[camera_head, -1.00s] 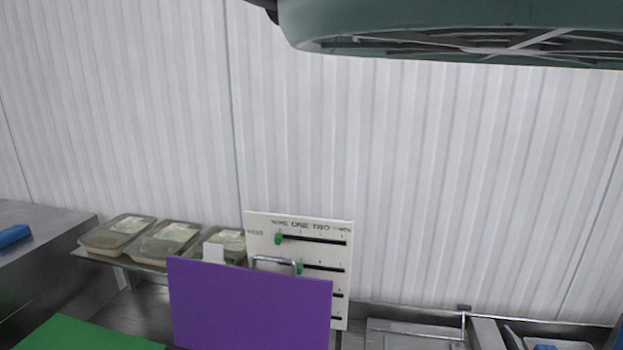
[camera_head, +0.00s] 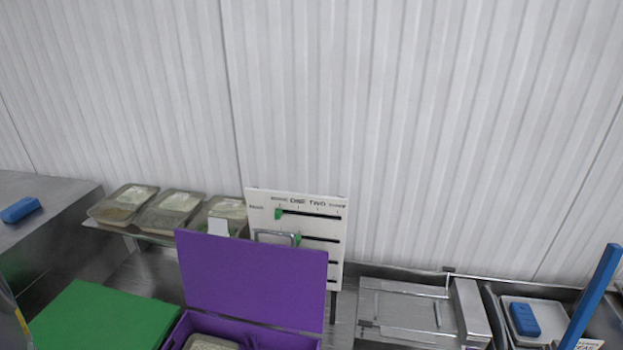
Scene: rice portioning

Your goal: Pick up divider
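I cannot make out a divider for certain in the camera_head view. A purple box (camera_head: 250,283) stands at the lower middle with its lid raised, and a pale item shows inside at the bottom edge. My gripper is not in view.
A green board (camera_head: 103,318) lies at lower left. Several clear-lidded trays (camera_head: 168,211) sit on a shelf behind. A white slider board (camera_head: 318,220) stands behind the purple box. At right are a metal lid (camera_head: 410,308), a blue block (camera_head: 524,319) and an upright blue bar (camera_head: 593,295).

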